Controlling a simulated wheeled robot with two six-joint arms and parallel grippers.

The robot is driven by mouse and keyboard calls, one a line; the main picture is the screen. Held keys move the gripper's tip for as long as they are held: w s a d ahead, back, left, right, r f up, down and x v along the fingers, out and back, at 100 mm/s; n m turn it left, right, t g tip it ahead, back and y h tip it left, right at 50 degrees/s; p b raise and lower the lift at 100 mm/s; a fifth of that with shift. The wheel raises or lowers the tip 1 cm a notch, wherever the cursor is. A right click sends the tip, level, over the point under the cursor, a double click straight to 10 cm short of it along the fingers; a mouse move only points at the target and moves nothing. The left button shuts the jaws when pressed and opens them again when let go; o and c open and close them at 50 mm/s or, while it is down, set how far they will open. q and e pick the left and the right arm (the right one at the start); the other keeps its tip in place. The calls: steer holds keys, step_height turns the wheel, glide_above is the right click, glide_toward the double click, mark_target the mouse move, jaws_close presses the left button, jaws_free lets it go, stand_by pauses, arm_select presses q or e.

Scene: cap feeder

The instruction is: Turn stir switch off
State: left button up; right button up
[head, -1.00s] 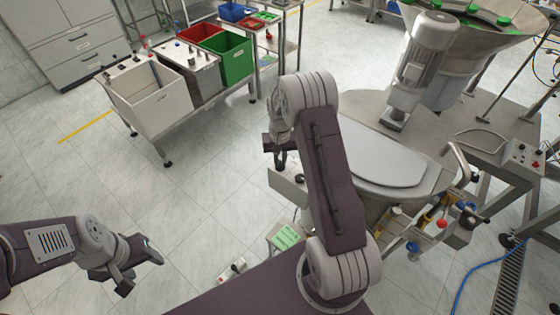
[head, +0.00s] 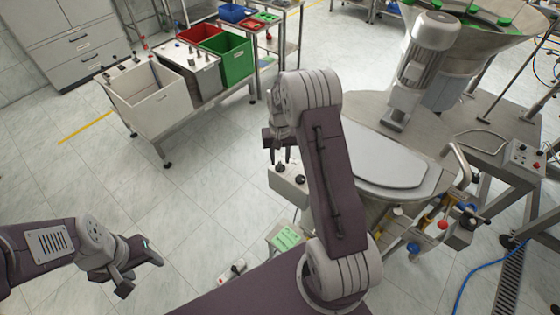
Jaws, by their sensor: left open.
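A grey control box (head: 291,187) with dark knobs on its top stands beside the round steel vessel, partly behind my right arm. The labels cannot be read, so I cannot tell which knob is the stir switch. My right gripper (head: 280,158) points down just above the box. Its two dark fingers show a narrow gap and seem empty; contact with a knob cannot be made out. My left gripper (head: 143,275) is open and empty at the lower left, over the floor and far from the box.
The steel vessel with a flat grey lid (head: 385,160) is right of my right arm. A second box with buttons (head: 523,158) sits at the far right. A green-labelled item (head: 287,238) is below the control box. A cart with bins (head: 155,100) stands at upper left.

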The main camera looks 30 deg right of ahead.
mark_target(280, 164)
step_height(280, 164, up, 7)
steer(key=shift+b, duration=0.4)
steer(key=s+a+r+n, duration=0.2)
steer(key=s+a+r, duration=0.2)
steer(key=s+a, duration=0.4)
steer(key=s+a+f+n, duration=0.1)
steer(key=s+f, duration=0.1)
steer(key=s, duration=0.3)
steer(key=s+a+f+n+t, duration=0.1)
steer(key=s+a+f, duration=0.1)
steer(key=s, duration=0.3)
steer(key=shift+s+f, duration=0.25)
steer(key=shift+f, duration=0.5)
